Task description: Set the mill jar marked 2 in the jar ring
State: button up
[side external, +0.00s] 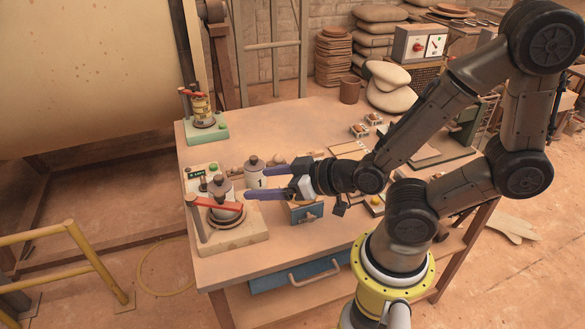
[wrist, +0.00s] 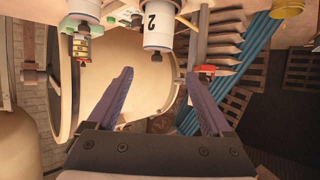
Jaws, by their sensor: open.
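The jar marked 2 (wrist: 158,25) shows upside down in the wrist view, white with a grey lid, beyond my fingertips and cut by the top edge. A pale jar marked 1 (side external: 254,178) stands on the table beside my fingers in the side view. Another grey-topped jar (side external: 219,187) shows behind the red bar; its mark is not readable there. The jar ring (side external: 222,222) sits on a pale base near the table's left front corner, partly hidden under the red bar (side external: 214,202). My gripper (side external: 258,181) is open and empty, fingers pointing left; its fingers also show in the wrist view (wrist: 160,73).
A green-based device (side external: 205,130) stands at the table's far left corner. A blue box (side external: 306,212) is below my gripper. The table's back middle is fairly clear.

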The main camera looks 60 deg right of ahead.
jog(key=s+d+r+g, duration=0.1)
jog(key=s+r+g, duration=0.6)
jog(key=s+r, duration=0.2)
jog(key=shift+s+d+r+g, duration=0.15)
jog(key=shift+s+d+g, duration=0.2)
jog(key=shift+s, duration=0.9)
